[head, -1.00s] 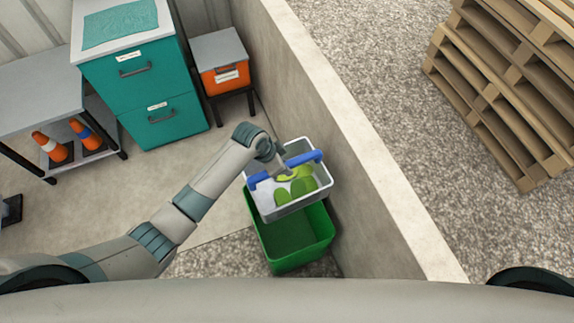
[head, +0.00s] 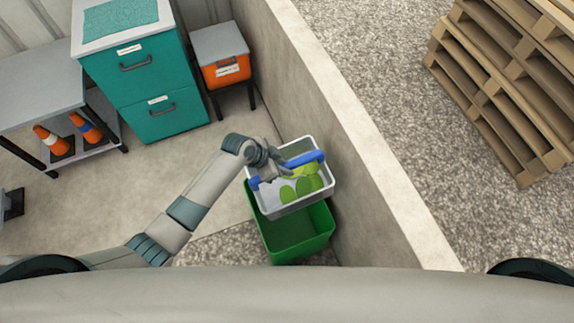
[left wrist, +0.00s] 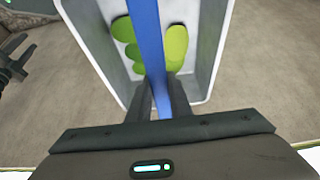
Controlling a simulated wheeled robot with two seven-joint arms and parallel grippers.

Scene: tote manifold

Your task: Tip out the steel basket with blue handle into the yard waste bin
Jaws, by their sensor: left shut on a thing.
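The steel basket (head: 293,208) is a pale grey box with a blue handle (head: 306,160) across its top. Several green leaf-like pieces (head: 303,184) lie in it. My left gripper (head: 280,170) is shut on the blue handle, which also shows between its fingers in the left wrist view (left wrist: 150,45). The basket is held above the far part of the yard waste bin (head: 322,222), an open green bin. The basket looks nearly level, slightly tilted at most. The bin's near inside looks empty; the basket hides its far part. My right gripper is not in view.
A concrete wall (head: 345,130) runs close along the right of the bin. A teal drawer cabinet (head: 150,85), an orange box on a stand (head: 222,68) and a shelf with cones (head: 60,140) stand at the back left. Wooden pallets (head: 500,90) lie beyond the wall.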

